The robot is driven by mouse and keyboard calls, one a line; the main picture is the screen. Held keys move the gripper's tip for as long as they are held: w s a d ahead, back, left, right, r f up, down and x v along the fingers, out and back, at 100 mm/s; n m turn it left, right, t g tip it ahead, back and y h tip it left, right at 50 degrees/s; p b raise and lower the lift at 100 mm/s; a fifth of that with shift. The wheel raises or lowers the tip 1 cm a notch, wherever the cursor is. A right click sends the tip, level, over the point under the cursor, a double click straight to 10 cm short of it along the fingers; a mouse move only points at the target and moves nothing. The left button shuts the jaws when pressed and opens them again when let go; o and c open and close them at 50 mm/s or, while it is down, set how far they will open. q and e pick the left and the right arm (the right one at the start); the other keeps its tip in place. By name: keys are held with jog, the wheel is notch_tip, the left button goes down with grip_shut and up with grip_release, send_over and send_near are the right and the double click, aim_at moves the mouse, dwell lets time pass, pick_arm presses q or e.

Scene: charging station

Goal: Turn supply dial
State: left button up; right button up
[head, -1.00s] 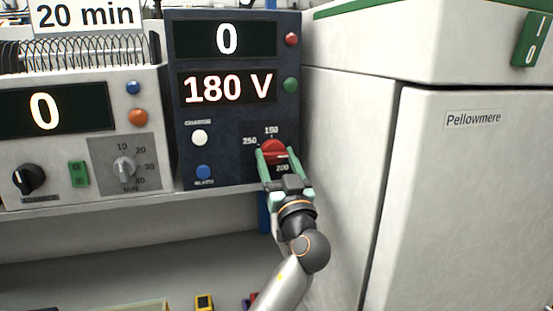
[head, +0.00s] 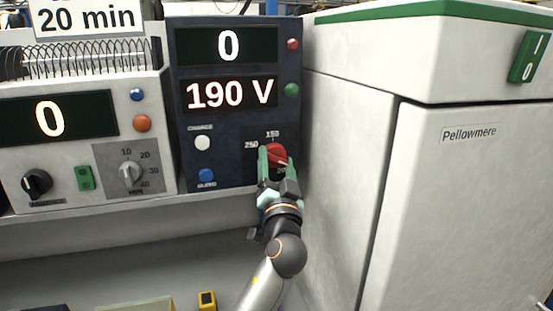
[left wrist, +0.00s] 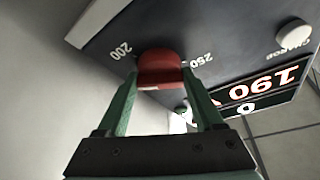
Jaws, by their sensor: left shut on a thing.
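The supply dial is a red knob (head: 277,154) at the lower right of the dark blue supply panel (head: 229,117), ringed by the marks 150, 200 and 250. The panel's lower display (head: 230,94) reads 190 V and the upper one (head: 229,46) reads 0. My left gripper (head: 277,160) is shut on the red knob, with a green finger on either side. In the left wrist view the red knob (left wrist: 159,68) sits between the two fingers (left wrist: 160,92), with 200 and 250 beside it. My right gripper is not in view.
A grey unit (head: 85,135) with a timer knob (head: 130,174) and a black knob (head: 36,183) stands left of the panel. A large white cabinet (head: 470,200) marked Pellowmere closes off the right side, near my left gripper. A sign (head: 89,19) reads 20 min.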

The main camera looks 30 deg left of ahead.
pick_arm(q)
jog(key=shift+r, duration=0.1)
jog(key=o, duration=1.4)
jog(key=shift+c, duration=0.2)
jog(key=shift+f, duration=0.2)
